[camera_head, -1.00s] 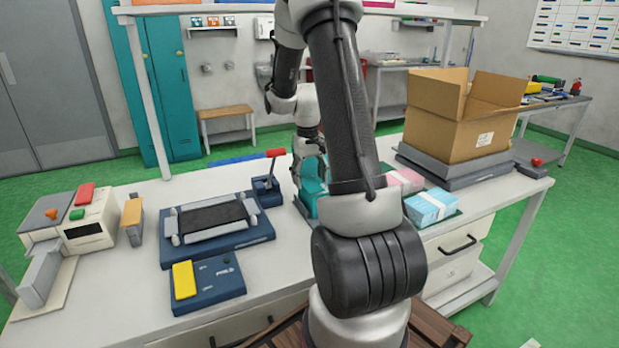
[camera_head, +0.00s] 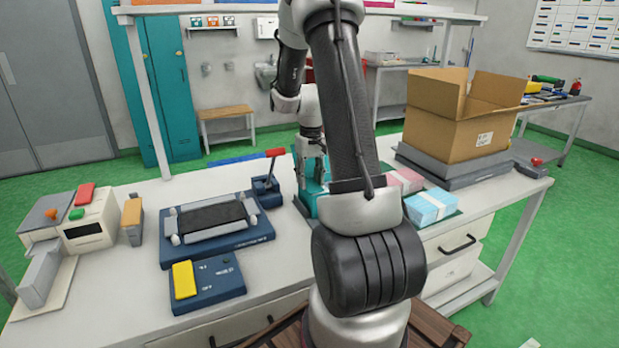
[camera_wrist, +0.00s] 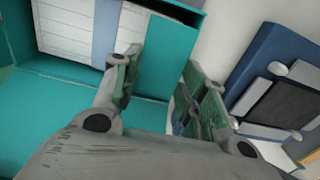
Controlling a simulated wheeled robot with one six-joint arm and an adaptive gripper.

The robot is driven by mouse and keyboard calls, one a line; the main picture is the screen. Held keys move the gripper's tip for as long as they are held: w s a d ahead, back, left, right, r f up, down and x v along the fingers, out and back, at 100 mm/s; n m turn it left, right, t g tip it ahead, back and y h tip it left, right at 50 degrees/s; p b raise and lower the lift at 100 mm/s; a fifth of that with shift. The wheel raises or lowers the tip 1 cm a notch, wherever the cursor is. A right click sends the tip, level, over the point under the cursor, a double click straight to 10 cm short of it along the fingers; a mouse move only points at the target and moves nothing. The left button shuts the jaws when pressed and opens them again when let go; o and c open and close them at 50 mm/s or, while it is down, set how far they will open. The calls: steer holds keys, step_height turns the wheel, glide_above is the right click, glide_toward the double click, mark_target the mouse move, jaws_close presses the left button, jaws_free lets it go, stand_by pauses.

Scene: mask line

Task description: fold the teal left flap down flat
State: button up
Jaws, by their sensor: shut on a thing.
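The teal box (camera_wrist: 60,110) fills the left of the wrist view, with white contents (camera_wrist: 65,30) and a pale blue band inside. A teal panel (camera_wrist: 160,62), which looks like the left flap, runs between the fingers of my gripper (camera_wrist: 163,66). The fingers have green pads and are shut on this panel, one on each side. In the head view my gripper (camera_head: 314,178) points down at the teal box (camera_head: 312,208), mostly hidden behind my arm. The flap's exact angle cannot be told.
A blue fixture with a dark pad (camera_head: 212,215) and a red-handled lever (camera_head: 268,180) stand left of the box. Pink (camera_head: 404,181) and light blue (camera_head: 432,206) packs lie to its right. An open cardboard carton (camera_head: 455,125) stands behind them.

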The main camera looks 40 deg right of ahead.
steer(key=o, duration=1.1)
step_height(320, 180, up, 12)
steer(key=shift+d, duration=0.1)
